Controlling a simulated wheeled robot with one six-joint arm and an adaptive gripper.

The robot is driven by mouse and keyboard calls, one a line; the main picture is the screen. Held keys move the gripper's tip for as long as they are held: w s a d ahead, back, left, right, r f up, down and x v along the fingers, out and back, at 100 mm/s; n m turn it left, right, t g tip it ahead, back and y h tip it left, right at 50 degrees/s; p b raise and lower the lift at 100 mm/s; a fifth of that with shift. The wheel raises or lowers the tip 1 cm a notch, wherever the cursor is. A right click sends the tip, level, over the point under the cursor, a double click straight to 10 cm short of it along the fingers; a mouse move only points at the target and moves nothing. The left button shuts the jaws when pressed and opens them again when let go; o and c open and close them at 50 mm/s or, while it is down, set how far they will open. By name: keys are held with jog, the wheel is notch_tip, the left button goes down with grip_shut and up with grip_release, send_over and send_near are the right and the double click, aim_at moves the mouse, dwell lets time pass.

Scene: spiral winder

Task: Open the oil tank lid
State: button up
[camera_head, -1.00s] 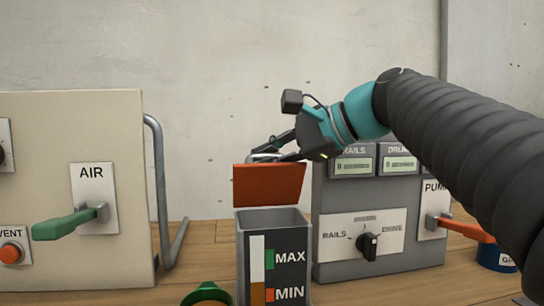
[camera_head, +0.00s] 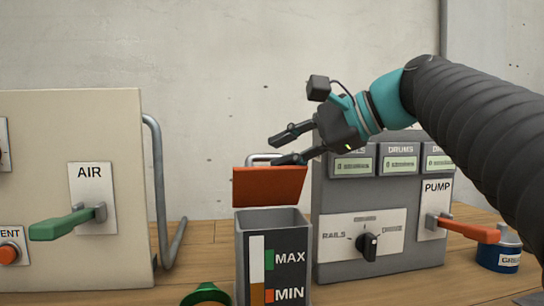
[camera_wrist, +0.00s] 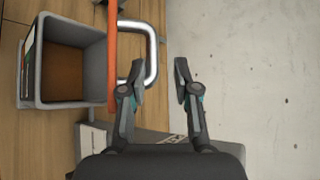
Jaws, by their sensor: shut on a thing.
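The oil tank (camera_head: 272,220) is a grey open-topped box with a MAX/MIN gauge on its front. Its orange lid (camera_head: 269,187) stands upright at the rear edge. In the wrist view the tank (camera_wrist: 98,55) is open, with brown inside, and the lid (camera_wrist: 112,45) shows edge-on. A metal loop handle (camera_wrist: 153,50) sticks out from the lid's back. My gripper (camera_head: 274,151) is above and behind the lid. In the wrist view my gripper (camera_wrist: 160,68) has one finger overlapping or close beside the handle; contact is unclear.
A grey panel (camera_head: 330,262) with a selector knob and an orange PUMP lever (camera_head: 470,231) stands right of the tank. A cream AIR cabinet (camera_head: 110,250) with a green lever (camera_head: 62,226) and a bent pipe (camera_head: 158,190) stands left. A green-rimmed item (camera_head: 207,293) is in front.

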jog(key=v, duration=0.8)
jog(key=shift+d, duration=0.1)
